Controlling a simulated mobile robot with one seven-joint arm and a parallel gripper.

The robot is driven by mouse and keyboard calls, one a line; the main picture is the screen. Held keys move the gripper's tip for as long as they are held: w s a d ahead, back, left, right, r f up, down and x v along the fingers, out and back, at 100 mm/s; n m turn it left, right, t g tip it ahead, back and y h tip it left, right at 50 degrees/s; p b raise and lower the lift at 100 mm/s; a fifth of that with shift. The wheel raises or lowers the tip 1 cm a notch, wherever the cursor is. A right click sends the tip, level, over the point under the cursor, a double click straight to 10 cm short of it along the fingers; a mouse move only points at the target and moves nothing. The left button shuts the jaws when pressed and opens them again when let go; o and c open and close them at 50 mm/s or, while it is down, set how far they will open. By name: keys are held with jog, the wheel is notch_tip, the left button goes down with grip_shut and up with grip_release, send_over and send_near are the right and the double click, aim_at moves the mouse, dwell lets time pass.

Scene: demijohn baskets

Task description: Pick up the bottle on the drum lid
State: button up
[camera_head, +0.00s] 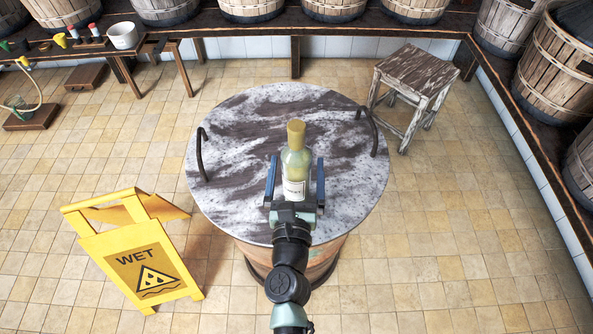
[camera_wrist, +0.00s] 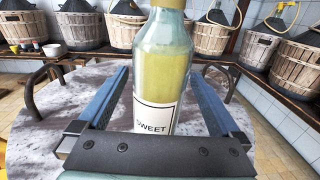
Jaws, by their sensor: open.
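The bottle (camera_head: 296,165) stands upright on the round drum lid (camera_head: 240,130), right of and below the lid's middle in the head view. It has pale yellow contents, a gold cap and a white label; in the wrist view the bottle (camera_wrist: 163,60) shows "SWEET" on the label, and its top is cut off. My gripper (camera_head: 295,170) is open, with one blue finger on each side of the bottle. In the wrist view, gaps show between the fingers and the glass. The bottle's base is hidden behind the gripper's palm.
The lid has two dark upright handles, left (camera_head: 202,155) and right (camera_head: 368,132). A yellow wet-floor sign (camera_head: 140,255) stands at lower left. A worn wooden stool (camera_head: 415,85) stands at upper right. Baskets (camera_head: 560,65) line the shelves behind and right. The lid is otherwise bare.

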jog(key=w, duration=0.3)
jog(key=shift+d, duration=0.1)
grip_shut()
jog(key=shift+r, duration=0.1)
dwell(0.5)
